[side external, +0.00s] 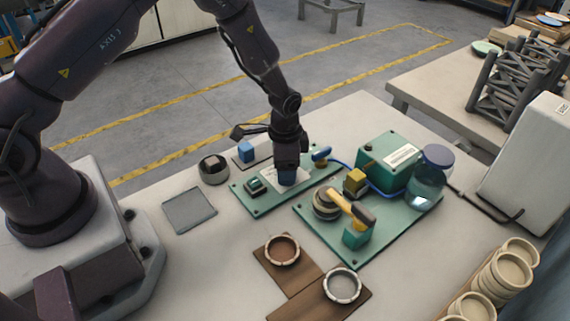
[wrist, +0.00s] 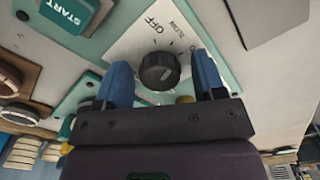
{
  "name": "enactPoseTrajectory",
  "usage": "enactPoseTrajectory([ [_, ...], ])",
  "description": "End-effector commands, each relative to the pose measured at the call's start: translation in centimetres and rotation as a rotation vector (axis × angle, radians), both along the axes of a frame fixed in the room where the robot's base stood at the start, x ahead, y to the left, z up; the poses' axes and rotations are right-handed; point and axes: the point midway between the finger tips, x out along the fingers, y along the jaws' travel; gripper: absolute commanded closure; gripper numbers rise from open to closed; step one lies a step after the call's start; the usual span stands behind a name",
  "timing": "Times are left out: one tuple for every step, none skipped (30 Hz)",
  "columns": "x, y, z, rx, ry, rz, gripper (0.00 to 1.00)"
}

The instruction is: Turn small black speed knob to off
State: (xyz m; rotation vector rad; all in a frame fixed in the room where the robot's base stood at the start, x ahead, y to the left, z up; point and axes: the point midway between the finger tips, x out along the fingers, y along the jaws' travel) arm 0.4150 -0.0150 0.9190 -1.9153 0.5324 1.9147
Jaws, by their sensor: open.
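The small black speed knob (wrist: 160,71) sits on a white label plate (wrist: 135,43) marked OFF and SLOW, with tick marks, in the wrist view. My gripper (wrist: 165,78) is open, with one blue finger on each side of the knob. I cannot tell whether either finger touches it. In the side external view my gripper (side external: 287,175) points down over the white plate on the green control panel (side external: 246,206), and it hides the knob. A teal START button (wrist: 68,10) is on the same panel, beside the plate.
A second green base (side external: 357,259) carries a yellow-and-black lever (side external: 348,205), a green box (side external: 388,155) and a glass jar (side external: 425,187). Two ring-shaped holders (side external: 282,250) stand on brown boards in front. A grey square mat (side external: 189,210) lies left of the panel.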

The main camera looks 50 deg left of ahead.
Motion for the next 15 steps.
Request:
enactPoseTrajectory([
  [0.0, 0.0, 0.02, 0.0, 0.0, 0.0, 0.37],
  [0.01, 0.01, 0.02, 0.0, 0.0, 0.0, 0.39],
  [0.01, 0.01, 0.02, 0.0, 0.0, 0.0, 0.48],
  [0.0, 0.0, 0.03, 0.0, 0.0, 0.0, 0.55],
  [0.01, 0.01, 0.03, 0.0, 0.0, 0.0, 0.62],
  [0.01, 0.01, 0.03, 0.0, 0.0, 0.0, 0.71],
  [0.0, 0.01, 0.03, 0.0, 0.0, 0.0, 0.78],
  [0.0, 0.01, 0.04, 0.0, 0.0, 0.0, 0.85],
  [0.0, 0.01, 0.04, 0.0, 0.0, 0.0, 0.86],
  [0.0, 0.01, 0.04, 0.0, 0.0, 0.0, 0.86],
  [0.0, 0.01, 0.04, 0.0, 0.0, 0.001, 0.86],
  [0.0, 0.01, 0.05, 0.0, 0.0, 0.002, 0.86],
  [0.0, 0.01, 0.05, 0.0, 0.0, 0.004, 0.86],
  [0.0, 0.01, 0.05, 0.0, 0.0, 0.007, 0.86],
  [-0.01, 0.01, 0.05, 0.0, 0.0, 0.013, 0.86],
])
